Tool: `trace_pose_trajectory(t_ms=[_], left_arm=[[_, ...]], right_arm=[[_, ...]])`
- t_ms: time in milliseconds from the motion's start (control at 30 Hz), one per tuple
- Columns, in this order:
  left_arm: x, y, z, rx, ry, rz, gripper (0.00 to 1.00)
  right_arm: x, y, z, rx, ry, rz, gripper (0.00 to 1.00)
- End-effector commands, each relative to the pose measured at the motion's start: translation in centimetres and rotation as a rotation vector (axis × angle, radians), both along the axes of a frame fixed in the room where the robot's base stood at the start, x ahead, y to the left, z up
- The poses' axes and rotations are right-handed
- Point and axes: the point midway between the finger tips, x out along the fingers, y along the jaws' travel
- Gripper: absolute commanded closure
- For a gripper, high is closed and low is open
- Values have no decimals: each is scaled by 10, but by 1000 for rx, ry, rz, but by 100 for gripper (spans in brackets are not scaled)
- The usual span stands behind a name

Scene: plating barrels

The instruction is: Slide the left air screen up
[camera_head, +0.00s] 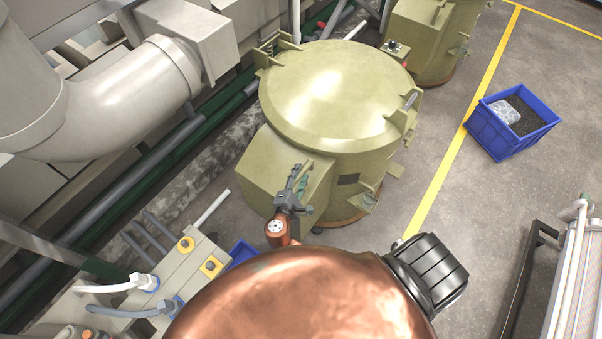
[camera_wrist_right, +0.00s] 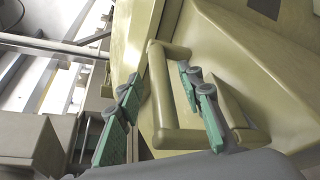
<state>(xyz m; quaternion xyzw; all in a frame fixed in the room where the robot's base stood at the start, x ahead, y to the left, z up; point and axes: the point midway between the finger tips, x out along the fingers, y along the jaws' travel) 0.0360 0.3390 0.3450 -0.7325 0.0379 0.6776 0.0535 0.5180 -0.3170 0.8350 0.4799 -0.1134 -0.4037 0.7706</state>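An olive-green plating barrel (camera_head: 335,95) with a round domed lid stands in the upper middle of the head view. A box-shaped olive housing (camera_head: 262,172) juts from its near left side. My right gripper (camera_head: 297,182) is at this housing. In the right wrist view, an olive C-shaped handle (camera_wrist_right: 160,95) stands out from an olive panel. The green-padded fingers of my right gripper (camera_wrist_right: 160,112) are spread, one on each side of the handle's long bar, with gaps showing. Which part is the left air screen is not clear. My left gripper is not in view.
A second olive barrel (camera_head: 432,35) stands behind. A blue crate (camera_head: 510,122) sits on the floor at right, near a yellow line (camera_head: 462,125). A large pale duct (camera_head: 110,95) and pipes fill the left. Grey floor is free between barrel and crate.

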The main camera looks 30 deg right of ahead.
Motion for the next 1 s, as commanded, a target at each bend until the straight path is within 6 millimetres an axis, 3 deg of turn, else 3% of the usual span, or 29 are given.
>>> trace_pose_trajectory(t_ms=[400, 900, 1000], left_arm=[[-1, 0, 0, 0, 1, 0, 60], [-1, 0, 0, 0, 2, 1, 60], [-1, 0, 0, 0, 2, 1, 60]], right_arm=[[6, -8, -2, 1, 1, -1, 66], [6, -8, -2, 1, 1, -1, 100], [6, -7, -2, 1, 1, -1, 100]])
